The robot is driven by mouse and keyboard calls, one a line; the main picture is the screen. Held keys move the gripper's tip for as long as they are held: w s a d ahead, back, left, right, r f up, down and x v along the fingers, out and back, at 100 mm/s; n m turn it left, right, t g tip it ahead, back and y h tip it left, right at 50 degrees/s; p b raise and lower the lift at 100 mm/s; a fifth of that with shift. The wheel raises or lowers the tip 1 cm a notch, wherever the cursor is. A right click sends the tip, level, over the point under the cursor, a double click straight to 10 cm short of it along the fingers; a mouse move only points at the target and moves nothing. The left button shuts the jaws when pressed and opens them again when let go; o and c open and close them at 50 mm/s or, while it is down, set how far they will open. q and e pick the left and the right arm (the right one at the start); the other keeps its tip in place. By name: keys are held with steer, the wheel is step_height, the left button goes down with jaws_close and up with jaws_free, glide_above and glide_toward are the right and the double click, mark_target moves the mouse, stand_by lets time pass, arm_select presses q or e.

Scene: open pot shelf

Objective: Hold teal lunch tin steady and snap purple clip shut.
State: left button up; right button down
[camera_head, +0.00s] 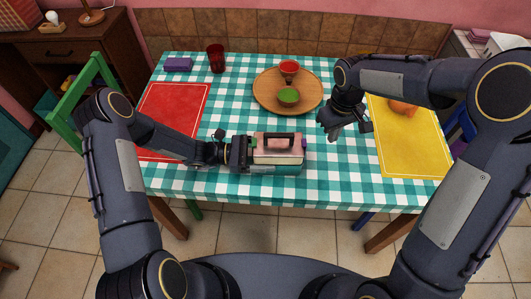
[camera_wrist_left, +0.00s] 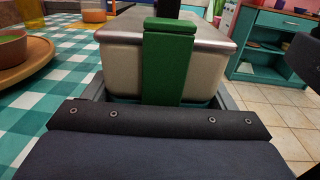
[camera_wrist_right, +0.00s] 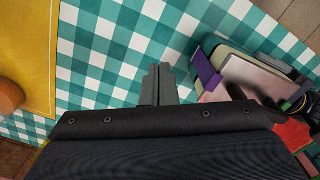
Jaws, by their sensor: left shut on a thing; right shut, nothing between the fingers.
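The teal lunch tin (camera_head: 280,168) has a pale middle layer, a pinkish metal lid and a black handle (camera_head: 278,137). It stands upright near the table's front edge. My left gripper (camera_head: 242,153) is shut on its left end, with a finger on each side of the tin in the left wrist view. A green clip (camera_wrist_left: 168,62) lies flat down that end. The purple clip (camera_head: 304,143) is at the right end; in the right wrist view it sticks outward (camera_wrist_right: 207,70) from the tin, open. My right gripper (camera_head: 332,134) is shut and empty, right of the tin and apart from the clip.
A red mat (camera_head: 187,107) lies left and a yellow mat (camera_head: 408,150) right, with an orange object (camera_head: 402,108). A red glass (camera_head: 216,60) and purple block (camera_head: 178,65) stand at the back.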

steer(key=shift+r, duration=0.8)
arm_select(q)
steer(key=o, duration=1.1)
steer(key=shift+o, duration=0.2)
steer(key=shift+a, duration=0.15)
steer(key=shift+s+a+b, duration=0.15)
steer(key=shift+a+b, duration=0.25)
steer(key=shift+a, duration=1.95)
steer(key=shift+s+a+r+p, duration=0.1)
steer(key=shift+a+r+p, duration=0.4)
steer(key=shift+a+r, duration=0.65)
steer(key=shift+s+a+r+p, duration=0.1)
steer(key=shift+a+r+p, duration=0.35)
steer(key=shift+a+r, duration=0.7)
steer(key=shift+a+f, duration=0.25)
steer(key=shift+f, duration=0.05)
arm_select(e)
steer(key=shift+r, duration=0.5)
